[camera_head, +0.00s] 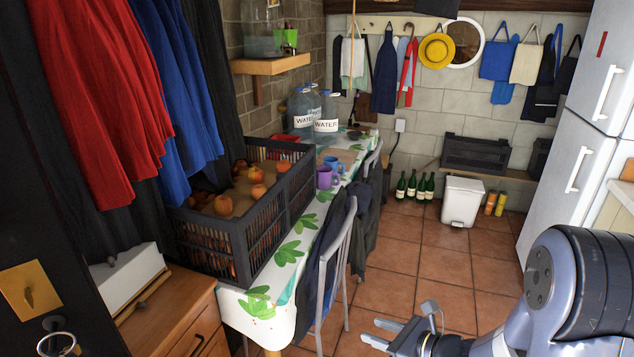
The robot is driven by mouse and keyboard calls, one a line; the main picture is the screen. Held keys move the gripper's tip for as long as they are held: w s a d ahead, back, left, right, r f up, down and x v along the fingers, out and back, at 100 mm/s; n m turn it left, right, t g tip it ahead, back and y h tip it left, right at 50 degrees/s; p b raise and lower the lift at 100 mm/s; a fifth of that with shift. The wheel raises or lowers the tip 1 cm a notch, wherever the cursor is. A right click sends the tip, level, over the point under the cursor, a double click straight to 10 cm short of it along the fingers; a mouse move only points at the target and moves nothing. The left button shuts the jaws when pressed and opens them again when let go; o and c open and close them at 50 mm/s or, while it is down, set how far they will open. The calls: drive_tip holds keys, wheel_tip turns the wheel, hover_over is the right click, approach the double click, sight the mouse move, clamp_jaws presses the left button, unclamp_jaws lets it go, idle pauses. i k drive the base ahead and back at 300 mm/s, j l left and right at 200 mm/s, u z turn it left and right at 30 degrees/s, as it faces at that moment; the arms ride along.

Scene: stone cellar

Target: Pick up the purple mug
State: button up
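The purple mug (325,177) stands upright on the table (262,303), which has a white cloth with green leaves. It is just right of the black crate's far end. A blue mug (334,164) stands close behind it. My gripper (377,333) is low at the bottom centre-right, over the tiled floor. Its two fingers point left and are spread apart, with nothing between them. It is well apart from the mug, on the near side of the chair.
A black crate (262,221) of apples fills the table's left side. A metal chair (338,262) with dark clothes stands along its right edge. Water jugs (326,113) stand at the back. Tiled floor (400,262) is free in the middle; a white bin (462,202) stands beyond.

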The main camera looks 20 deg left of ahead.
sight(328, 179)
drive_tip(key=i+u, duration=0.15)
drive_tip(key=i, duration=0.4)
drive_tip(key=i+l+u, duration=0.15)
drive_tip(key=i, duration=0.35)
drive_tip(key=i+l+u, duration=0.15)
drive_tip(key=i, duration=0.4)
drive_tip(key=i+l+u, duration=0.15)
drive_tip(key=i, duration=0.35)
drive_tip(key=i+l+u, duration=0.15)
drive_tip(key=i, duration=0.35)
drive_tip(key=i+l+u, duration=0.15)
drive_tip(key=i+l, duration=0.25)
drive_tip(key=i, duration=0.1)
